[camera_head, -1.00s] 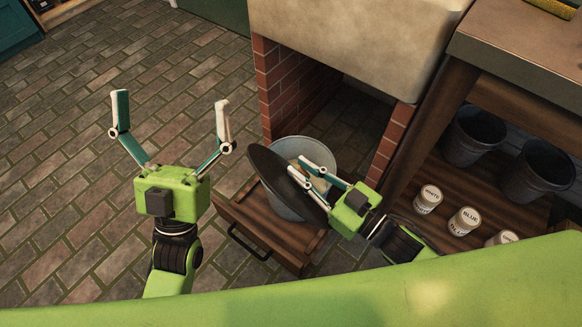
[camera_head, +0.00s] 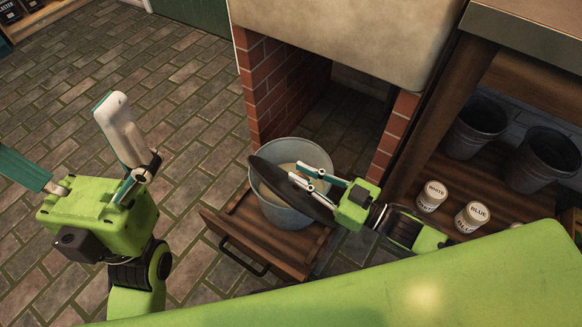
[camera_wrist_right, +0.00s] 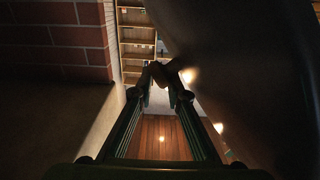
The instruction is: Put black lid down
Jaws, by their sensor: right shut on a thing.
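The black lid (camera_head: 266,178) is a dark round disc, held tilted across the top of a metal bucket (camera_head: 292,218). The bucket holds something pale, seen past the lid; whether lid and rim touch I cannot tell. In the right wrist view a large dark surface, likely the lid (camera_wrist_right: 262,70), fills the right side, beside the closed-in fingertips (camera_wrist_right: 166,76). My left gripper (camera_head: 62,132) is open and empty at the left, over the floor.
The bucket stands on a wooden crate-like box (camera_head: 228,225) with a dark handle. A brick pillar (camera_head: 262,85) under a stone sink stands behind. Brick floor at left is clear.

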